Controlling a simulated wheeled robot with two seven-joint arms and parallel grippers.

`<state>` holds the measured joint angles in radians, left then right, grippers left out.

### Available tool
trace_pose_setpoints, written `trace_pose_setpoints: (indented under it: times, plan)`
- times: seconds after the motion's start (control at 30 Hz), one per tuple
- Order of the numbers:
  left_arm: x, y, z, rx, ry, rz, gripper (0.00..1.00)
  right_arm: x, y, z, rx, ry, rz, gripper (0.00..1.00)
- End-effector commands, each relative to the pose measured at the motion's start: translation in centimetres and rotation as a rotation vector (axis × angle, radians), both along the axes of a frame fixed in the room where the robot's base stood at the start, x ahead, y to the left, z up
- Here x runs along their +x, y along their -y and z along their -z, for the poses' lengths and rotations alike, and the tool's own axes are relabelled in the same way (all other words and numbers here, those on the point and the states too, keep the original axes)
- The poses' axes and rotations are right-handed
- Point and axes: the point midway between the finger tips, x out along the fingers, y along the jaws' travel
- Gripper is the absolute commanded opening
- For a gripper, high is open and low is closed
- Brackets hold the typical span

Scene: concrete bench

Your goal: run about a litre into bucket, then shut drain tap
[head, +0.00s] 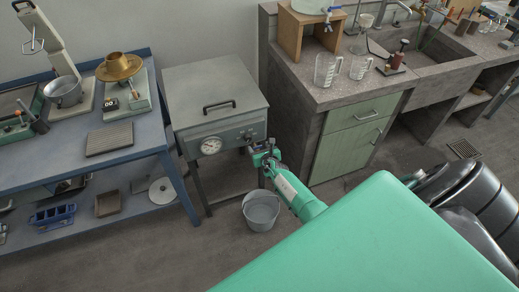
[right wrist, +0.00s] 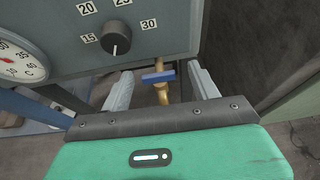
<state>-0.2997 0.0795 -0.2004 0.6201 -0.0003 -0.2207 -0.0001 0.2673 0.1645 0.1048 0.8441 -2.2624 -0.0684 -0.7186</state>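The drain tap (right wrist: 161,92) is brass with a blue lever (right wrist: 158,76) and sits low on the front of a grey-green heated bath (head: 219,130). The lever lies crosswise to the downward spout. No water stream is visible. My right gripper (right wrist: 160,72) is open, with one finger on each side of the tap and a gap to both. In the head view, the right gripper (head: 265,155) hides the tap. The grey bucket (head: 261,213) stands upright on the floor below; I cannot tell its water level. My left gripper is not in view.
The bath's front has a round dial (right wrist: 18,60) and a black knob (right wrist: 116,38). A blue bench (head: 150,140) with a balance stands left. A concrete bench (head: 340,95) with green drawers and measuring jugs stands right. Floor around the bucket is mostly clear.

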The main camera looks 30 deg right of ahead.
Motion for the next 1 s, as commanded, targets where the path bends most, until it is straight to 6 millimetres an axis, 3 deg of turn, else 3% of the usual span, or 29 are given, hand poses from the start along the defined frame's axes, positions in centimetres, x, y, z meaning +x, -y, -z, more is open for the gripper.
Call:
trace_pose_setpoints:
  times: [0.27,0.43,1.0]
  plan:
    - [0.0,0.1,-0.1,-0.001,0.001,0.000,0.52,-0.2,-0.3,0.2,0.003,-0.004,-0.002,0.62]
    - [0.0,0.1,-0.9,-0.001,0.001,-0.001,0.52,-1.3,-0.6,-0.4,0.005,-0.006,-0.003,0.62]
    - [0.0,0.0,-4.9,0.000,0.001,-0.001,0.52,-10.4,-2.8,-4.3,0.003,-0.003,-0.001,0.62]
